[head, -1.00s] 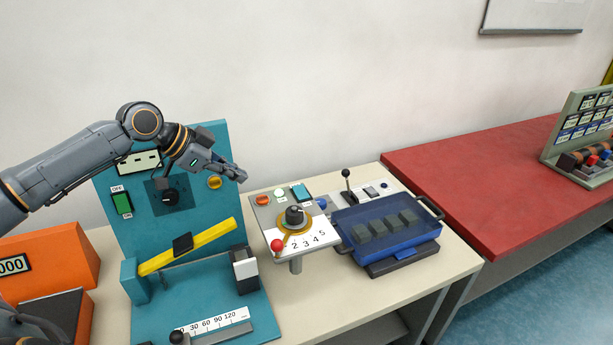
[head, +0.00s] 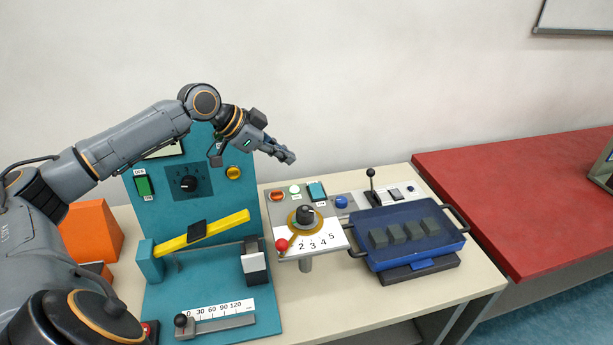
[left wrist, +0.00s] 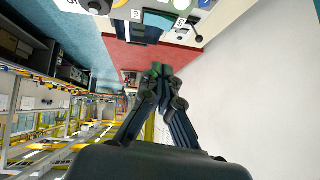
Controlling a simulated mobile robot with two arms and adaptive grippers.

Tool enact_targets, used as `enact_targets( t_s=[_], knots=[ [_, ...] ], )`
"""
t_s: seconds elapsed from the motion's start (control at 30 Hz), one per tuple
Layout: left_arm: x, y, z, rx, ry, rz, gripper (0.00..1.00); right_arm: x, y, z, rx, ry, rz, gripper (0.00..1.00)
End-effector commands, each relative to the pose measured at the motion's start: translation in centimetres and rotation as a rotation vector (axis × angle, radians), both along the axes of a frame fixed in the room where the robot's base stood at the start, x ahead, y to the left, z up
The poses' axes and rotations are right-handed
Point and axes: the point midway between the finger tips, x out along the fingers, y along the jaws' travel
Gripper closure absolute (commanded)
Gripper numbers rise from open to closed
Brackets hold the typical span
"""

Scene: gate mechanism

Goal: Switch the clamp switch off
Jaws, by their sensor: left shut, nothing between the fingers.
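No label reading "clamp" is legible. A green rocker switch (head: 143,186) with small OFF and ON labels is on the left of the upright teal panel (head: 205,205). A teal rocker switch (head: 317,191) is at the back right of the white console (head: 325,238). My left gripper (head: 290,158) is shut and empty, in the air right of the teal panel and above the back of the console, touching nothing. Its closed fingers also show in the left wrist view (left wrist: 162,72). My right gripper is not in view.
The console carries a dial (head: 305,216), a red knob (head: 282,245) and small buttons. A black lever (head: 371,184) stands behind the blue tray (head: 440,253) of dark blocks. A yellow bar (head: 225,226) crosses the teal fixture. The red table (head: 500,200) is clear nearby.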

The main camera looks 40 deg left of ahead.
Motion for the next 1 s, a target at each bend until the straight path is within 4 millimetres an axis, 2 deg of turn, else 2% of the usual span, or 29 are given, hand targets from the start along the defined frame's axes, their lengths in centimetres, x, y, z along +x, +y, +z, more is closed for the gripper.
enact_targets(
  t_s=[0.03, 0.1, 0.37, 0.5, 0.63, 1.0],
  knots=[
    [0.7, -0.6, -0.2, -0.008, -0.001, -0.001, 1.0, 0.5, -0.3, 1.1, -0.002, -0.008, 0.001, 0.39],
    [1.6, -1.2, -1.1, -0.008, -0.001, -0.002, 1.0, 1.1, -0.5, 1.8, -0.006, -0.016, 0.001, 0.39],
    [4.9, -3.3, -5.1, -0.005, 0.0, -0.001, 1.0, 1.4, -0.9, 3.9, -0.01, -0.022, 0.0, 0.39],
    [4.8, -2.7, -7.5, 0.0, 0.004, 0.002, 1.0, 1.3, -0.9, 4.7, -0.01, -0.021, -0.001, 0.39],
    [4.9, -2.6, -8.7, -0.001, 0.002, 0.002, 1.0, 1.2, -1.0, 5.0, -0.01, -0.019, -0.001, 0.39],
    [4.9, -2.5, -9.3, 0.0, 0.001, 0.001, 1.0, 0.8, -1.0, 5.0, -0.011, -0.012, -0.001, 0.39]
  ],
)
